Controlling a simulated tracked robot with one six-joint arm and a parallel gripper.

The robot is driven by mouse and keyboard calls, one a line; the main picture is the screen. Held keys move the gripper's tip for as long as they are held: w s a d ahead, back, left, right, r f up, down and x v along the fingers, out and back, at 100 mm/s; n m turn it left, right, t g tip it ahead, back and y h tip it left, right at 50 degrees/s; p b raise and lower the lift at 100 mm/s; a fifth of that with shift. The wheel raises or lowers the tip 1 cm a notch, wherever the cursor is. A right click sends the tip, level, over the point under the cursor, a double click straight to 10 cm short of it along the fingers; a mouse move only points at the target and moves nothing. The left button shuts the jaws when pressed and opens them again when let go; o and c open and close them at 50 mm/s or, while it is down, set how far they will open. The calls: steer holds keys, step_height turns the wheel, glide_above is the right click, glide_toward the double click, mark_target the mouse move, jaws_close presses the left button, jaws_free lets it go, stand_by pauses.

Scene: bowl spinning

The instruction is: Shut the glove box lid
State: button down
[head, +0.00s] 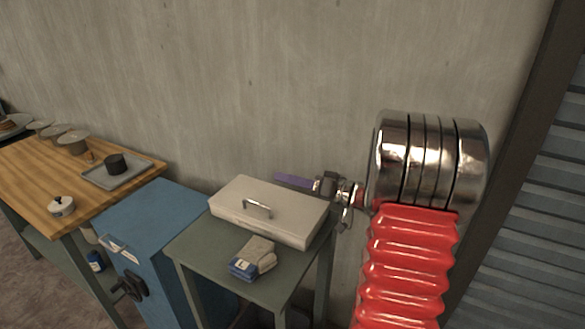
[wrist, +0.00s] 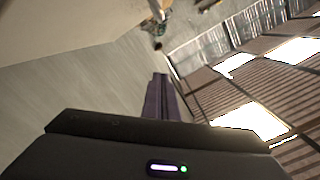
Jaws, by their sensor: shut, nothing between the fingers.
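The glove box (head: 285,236) is a pale, low box on a small green table. Its lid (head: 275,200), with a metal handle (head: 257,207) on it, lies flat over the box, and I see no gap under it. My gripper (head: 280,178) has purple fingers. They point left behind the box's back right edge in the head view, near the wall; whether they touch the box I cannot tell. In the wrist view my gripper (wrist: 160,78) is shut with its fingers together and nothing between them. The inside of the box is hidden.
Grey gloves with a blue label (head: 254,258) lie on the green table (head: 215,250) before the box. A blue cabinet (head: 155,220) stands left of it. A wooden workbench (head: 40,180) with bowls and a tray (head: 123,172) is further left. The wall is close behind.

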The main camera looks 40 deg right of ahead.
mark_target(279, 221)
steer(key=a+f+n, duration=0.1)
steer(key=s+a+f+n, duration=0.1)
steer(key=f, duration=0.1)
steer(key=a+f+n, duration=0.1)
steer(key=n, duration=0.1)
steer(key=shift+s+a+f, duration=0.1)
steer(key=shift+s+f, duration=0.05)
steer(key=shift+s, duration=0.1)
steer(key=shift+s+a+f, duration=0.1)
steer(key=shift+a+f, duration=0.15)
steer(key=shift+f, duration=0.3)
steer(key=shift+s+a+f, duration=0.1)
steer(key=shift+a+f, duration=0.1)
steer(key=shift+f, duration=0.35)
steer(key=shift+f, duration=0.15)
steer(key=shift+s, duration=0.1)
